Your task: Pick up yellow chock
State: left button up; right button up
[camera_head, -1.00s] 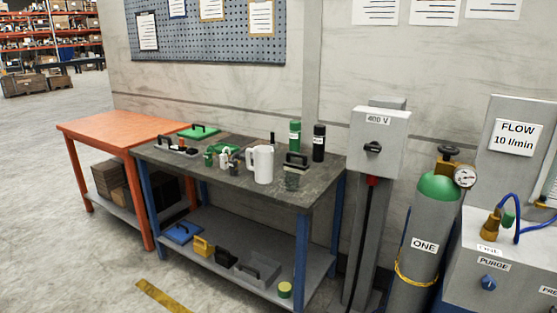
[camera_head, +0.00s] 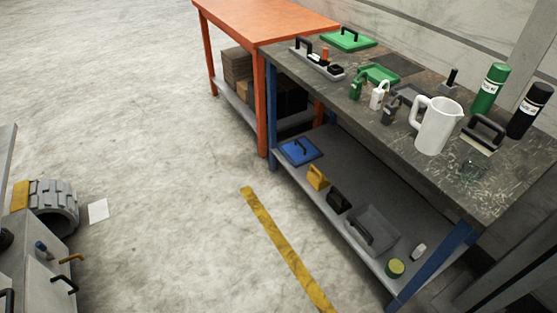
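A small yellow block with a handle-like top (camera_head: 317,177) sits on the lower shelf of the dark workbench, between a blue lidded item and a black block. Another yellow piece (camera_head: 19,196) stands at the left edge, against a grey ribbed cylinder on a grey unit. I cannot tell for certain which of the two is the chock. Neither of my grippers shows in the head view.
The lower shelf (camera_head: 320,143) also holds a blue item (camera_head: 300,151), a black block (camera_head: 339,201), a grey tray (camera_head: 372,231) and a yellow-green round tin (camera_head: 395,268). A white jug (camera_head: 436,126) stands on the benchtop. Open floor (camera_head: 150,130) lies left of the bench.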

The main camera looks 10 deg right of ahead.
aim_at(318, 180)
jog(key=i+u, duration=0.3)
jog(key=i, duration=0.55)
jog(key=i+j+z, duration=0.1)
jog(key=i+z, duration=0.25)
jog(key=i+j+z, duration=0.2)
jog(key=z, duration=0.15)
jog(key=i+j+z, duration=0.5)
jog(key=z, duration=0.25)
jog(key=i+j+z, duration=0.2)
jog(key=z, duration=0.2)
jog(key=i+j+z, duration=0.1)
jog(key=j+z, duration=0.25)
jog(key=i+j+z, duration=0.1)
jog(key=z, duration=0.3)
jog(key=i+j+z, duration=0.1)
jog(key=j+z, duration=0.35)
jog(key=j, duration=0.3)
